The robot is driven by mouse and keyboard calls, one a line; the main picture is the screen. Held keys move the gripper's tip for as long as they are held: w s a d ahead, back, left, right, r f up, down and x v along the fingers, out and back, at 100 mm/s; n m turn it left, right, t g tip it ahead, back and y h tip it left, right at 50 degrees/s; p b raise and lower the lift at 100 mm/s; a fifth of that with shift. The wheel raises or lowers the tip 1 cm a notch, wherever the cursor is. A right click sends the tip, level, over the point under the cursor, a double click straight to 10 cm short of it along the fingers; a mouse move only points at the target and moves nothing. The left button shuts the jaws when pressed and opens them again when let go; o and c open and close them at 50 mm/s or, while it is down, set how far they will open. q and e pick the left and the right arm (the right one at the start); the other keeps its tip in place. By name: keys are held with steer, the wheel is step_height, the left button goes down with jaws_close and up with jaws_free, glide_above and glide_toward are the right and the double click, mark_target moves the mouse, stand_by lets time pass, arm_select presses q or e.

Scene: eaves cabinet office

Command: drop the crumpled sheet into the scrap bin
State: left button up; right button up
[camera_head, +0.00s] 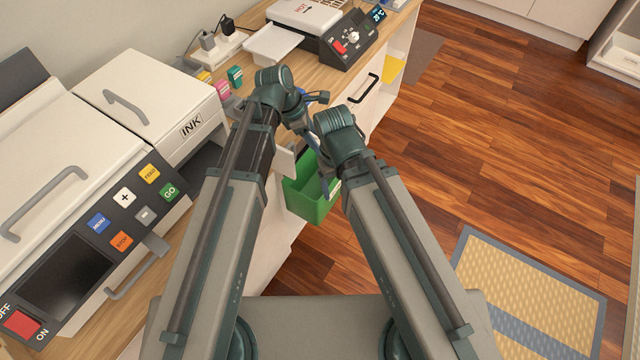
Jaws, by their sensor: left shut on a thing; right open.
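The green scrap bin (306,204) is open at the top and sits against the cabinet front below the desk edge, partly covered by my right arm. My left gripper (312,124) is above the bin, near the desk edge, and is shut on the crumpled sheet. The sheet is mostly hidden by my arms, and its outline is not clear. My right gripper (327,186) is lower, open, and in front of the bin's mouth or over it; I cannot tell which.
A printer with an INK drawer (190,125) and a button panel fills the desk on the left. A laminator (345,40), a power strip (220,45) and small coloured bottles (235,76) stand farther back. A black handle (365,88) juts from the cabinet.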

arm_select(q)
step_height(320, 180, down, 5)
steer(key=b, duration=0.4)
steer(key=shift+f, duration=0.1)
steer(key=o, duration=1.4)
steer(key=shift+c, duration=0.2)
steer(key=p+v, duration=1.2)
steer(key=v, duration=0.2)
steer(key=shift+d+f, duration=0.1)
steer(key=shift+d, duration=0.05)
